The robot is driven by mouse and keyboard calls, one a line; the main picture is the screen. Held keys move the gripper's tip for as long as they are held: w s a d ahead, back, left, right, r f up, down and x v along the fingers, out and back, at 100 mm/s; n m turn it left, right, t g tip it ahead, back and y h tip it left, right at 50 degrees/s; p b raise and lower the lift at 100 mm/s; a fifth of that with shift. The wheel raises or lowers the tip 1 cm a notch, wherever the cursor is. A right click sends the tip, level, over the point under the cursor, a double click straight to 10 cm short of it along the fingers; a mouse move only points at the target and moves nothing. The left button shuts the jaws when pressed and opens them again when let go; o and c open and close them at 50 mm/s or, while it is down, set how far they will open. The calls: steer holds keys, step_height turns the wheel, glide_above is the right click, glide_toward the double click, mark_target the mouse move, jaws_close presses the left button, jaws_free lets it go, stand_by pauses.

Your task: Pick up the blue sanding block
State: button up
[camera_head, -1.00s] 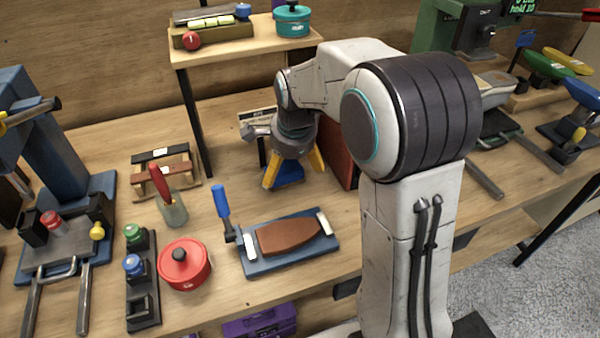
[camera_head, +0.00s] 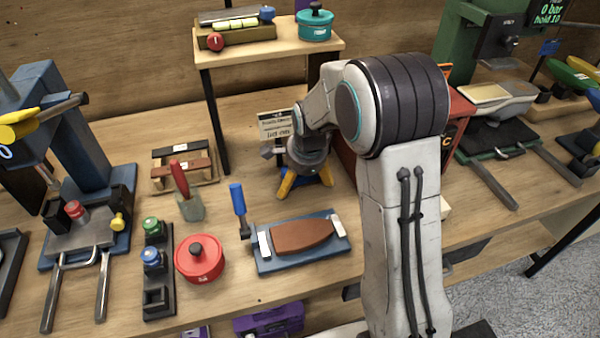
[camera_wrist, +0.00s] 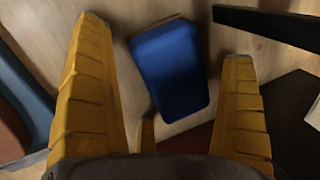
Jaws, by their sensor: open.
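The blue sanding block (camera_wrist: 170,70) lies on the wooden bench top in the wrist view, slightly tilted, between the two yellow fingers of my gripper (camera_wrist: 163,45). Bench surface shows on both sides of it, and neither finger appears to touch it. In the head view, my gripper (camera_head: 305,186) is open and points down over the bench, behind the board with the brown pad.
A small sign (camera_head: 275,122) and a raised shelf (camera_head: 270,48) stand behind.

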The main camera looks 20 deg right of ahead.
steer(key=c, duration=1.2)
steer(key=shift+r+p, duration=0.5)
steer(key=shift+r, duration=0.15)
steer(key=shift+c, duration=0.2)
steer(key=shift+a, duration=0.4)
steer(key=shift+a, duration=0.2)
